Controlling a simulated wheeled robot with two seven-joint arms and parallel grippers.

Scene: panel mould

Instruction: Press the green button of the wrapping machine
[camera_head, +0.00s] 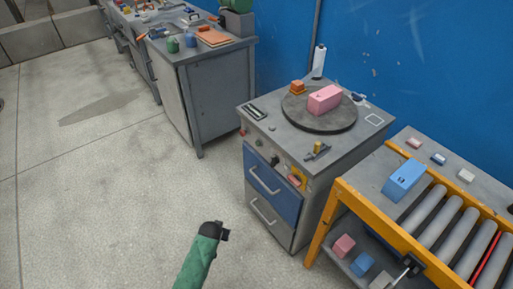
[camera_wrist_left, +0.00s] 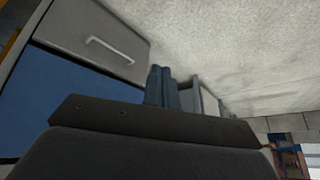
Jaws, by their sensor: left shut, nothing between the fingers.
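The wrapping machine (camera_head: 335,160) is a grey cabinet with a dark round turntable (camera_head: 320,122) on top, and a pink block (camera_head: 324,99) lies on the turntable. A small, dull green button (camera_head: 259,143) seems to be on the upper front panel, near a small red one at the left corner; it is tiny here. My left gripper (camera_head: 224,232), on a green-sleeved arm, is in front of and below the panel, apart from the machine. Its fingers show shut and empty in the left wrist view (camera_wrist_left: 161,84), where the button is not visible.
An orange-framed roller conveyor (camera_head: 345,195) stands close on the machine's right, with a blue block (camera_head: 403,180) on it. A grey workbench (camera_head: 215,85) with tools stands behind left. The blue drawer (camera_head: 270,190) has a protruding handle. The floor at left is clear.

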